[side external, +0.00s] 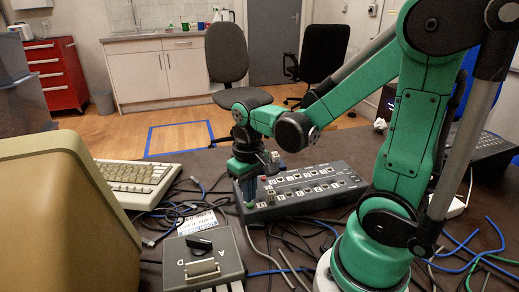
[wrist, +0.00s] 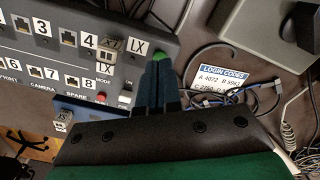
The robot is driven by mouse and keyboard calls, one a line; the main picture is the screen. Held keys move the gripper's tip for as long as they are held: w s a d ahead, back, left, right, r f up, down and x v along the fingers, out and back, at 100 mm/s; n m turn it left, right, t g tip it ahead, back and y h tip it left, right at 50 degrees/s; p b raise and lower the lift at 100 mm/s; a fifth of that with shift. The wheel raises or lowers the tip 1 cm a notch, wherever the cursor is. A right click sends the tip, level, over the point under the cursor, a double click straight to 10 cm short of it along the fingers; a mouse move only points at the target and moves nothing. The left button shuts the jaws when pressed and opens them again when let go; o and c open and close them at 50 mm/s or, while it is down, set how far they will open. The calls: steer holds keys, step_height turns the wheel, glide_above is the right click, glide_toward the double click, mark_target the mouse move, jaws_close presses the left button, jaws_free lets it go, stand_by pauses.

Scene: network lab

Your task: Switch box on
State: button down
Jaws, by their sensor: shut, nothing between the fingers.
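A grey box (side external: 318,188) with rows of numbered ports stands on the dark table in the side view. Its panel also shows in the wrist view (wrist: 75,58), with a red button (wrist: 101,97), an ON label and a green button or lamp (wrist: 159,55). The red one (side external: 263,179) and green one (side external: 250,205) show at the box's left end in the side view. My gripper (wrist: 160,68) is shut and empty, pointing down at that end. Its fingertips are close to the green part; I cannot tell whether they touch. Its body hides part of the panel.
A smaller grey box (side external: 180,275) with a black knob (side external: 198,243) sits in front. A login-codes card (wrist: 221,84) lies among loose cables. A keyboard (side external: 140,180) and beige monitor (side external: 55,220) are at left. Blue cables (side external: 462,250) lie at right.

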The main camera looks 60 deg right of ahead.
steer(key=shift+f, duration=0.7)
stand_by(0.5)
steer(key=shift+r, duration=2.5)
